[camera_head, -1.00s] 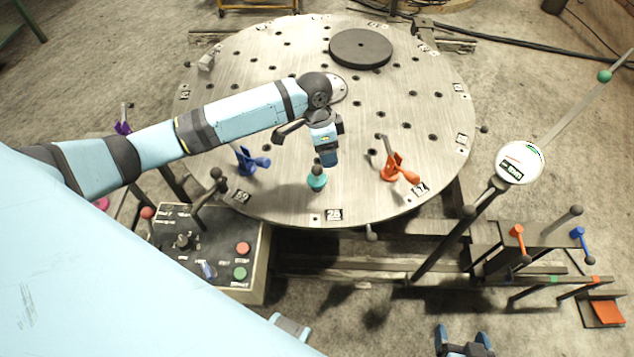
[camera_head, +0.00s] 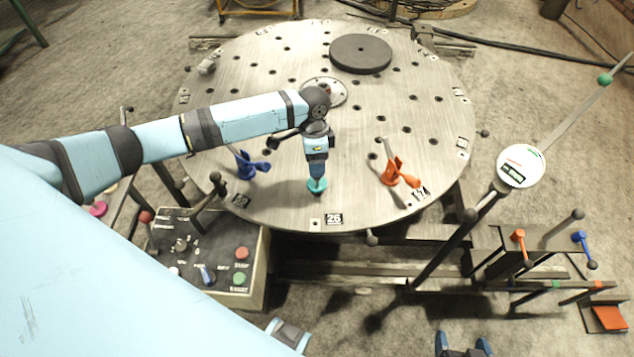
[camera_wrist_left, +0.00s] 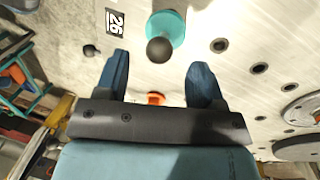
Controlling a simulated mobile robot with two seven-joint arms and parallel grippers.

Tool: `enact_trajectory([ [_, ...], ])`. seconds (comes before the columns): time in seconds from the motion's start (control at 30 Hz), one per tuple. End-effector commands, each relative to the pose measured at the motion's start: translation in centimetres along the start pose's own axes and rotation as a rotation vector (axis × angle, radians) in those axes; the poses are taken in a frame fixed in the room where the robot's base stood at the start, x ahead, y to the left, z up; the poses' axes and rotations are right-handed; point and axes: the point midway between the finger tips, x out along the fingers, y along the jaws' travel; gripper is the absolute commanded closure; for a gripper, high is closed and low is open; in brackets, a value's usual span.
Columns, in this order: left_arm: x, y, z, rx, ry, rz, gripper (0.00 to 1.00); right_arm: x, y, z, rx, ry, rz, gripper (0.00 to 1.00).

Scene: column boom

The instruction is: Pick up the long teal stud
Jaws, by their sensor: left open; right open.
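The teal stud (camera_head: 317,186) stands upright on the round steel table near its front edge, by the label 26. The left wrist view shows its teal base (camera_wrist_left: 172,24) and dark ball top (camera_wrist_left: 160,50). My left gripper (camera_head: 317,176) is directly over it in the head view and hides its upper part. In the left wrist view the fingers of that gripper (camera_wrist_left: 160,64) are apart, with the ball just ahead of the gap, not gripped. My right gripper (camera_head: 463,343) is open and empty at the bottom edge, away from the table.
A blue clamp-like piece (camera_head: 247,166) stands left of the stud and an orange one (camera_head: 394,174) stands right. A dark disc (camera_head: 361,53) lies at the table's far side. A control box (camera_head: 205,262) and a gauge post (camera_head: 520,166) stand near the table.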

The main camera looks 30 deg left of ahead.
Motion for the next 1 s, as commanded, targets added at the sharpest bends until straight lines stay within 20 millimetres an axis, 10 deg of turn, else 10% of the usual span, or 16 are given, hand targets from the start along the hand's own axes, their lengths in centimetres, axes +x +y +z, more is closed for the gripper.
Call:
enact_trajectory([
  [0.53, 4.7, 0.0, -0.3, 0.000, 0.000, 0.000, 0.37, -0.2, 0.1, -0.4, 0.000, 0.003, 0.001, 0.19],
  [0.8, 4.7, 0.0, -0.3, 0.000, 0.000, -0.001, 0.91, -0.2, 0.1, -0.5, 0.000, 0.004, 0.001, 0.19],
  [1.0, 4.6, 0.0, -0.3, 0.000, 0.001, -0.001, 0.92, -0.2, 0.1, -0.5, 0.000, 0.004, 0.001, 0.19],
])
